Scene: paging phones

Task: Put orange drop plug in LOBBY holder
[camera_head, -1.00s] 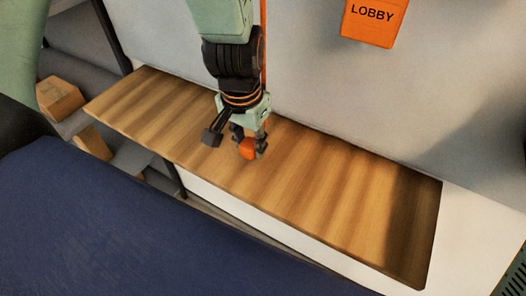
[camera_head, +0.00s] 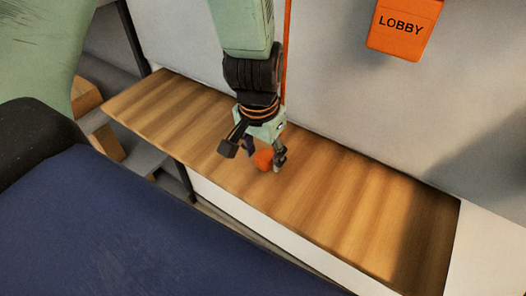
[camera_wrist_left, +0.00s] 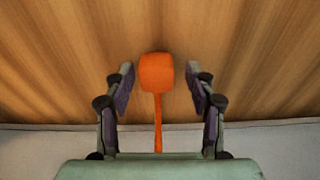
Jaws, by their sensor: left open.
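The orange drop plug (camera_head: 264,158) hangs at the end of an orange cord (camera_head: 287,50), in front of the wall and over the wooden shelf. My left gripper (camera_head: 262,160) is at the plug, with its fingers open. In the left wrist view the plug (camera_wrist_left: 156,72) lies between the two open fingers of the left gripper (camera_wrist_left: 157,85), with a gap on each side. The orange LOBBY holder (camera_head: 403,27) is on the wall at the upper right of the head view. Its opening cannot be made out. My right gripper is not in view.
The wooden shelf (camera_head: 330,215) runs along the wall (camera_head: 345,110) and is bare to the right of my gripper. Brown boxes (camera_head: 86,96) stand at the far left. A dark blue surface (camera_head: 120,230) fills the lower left.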

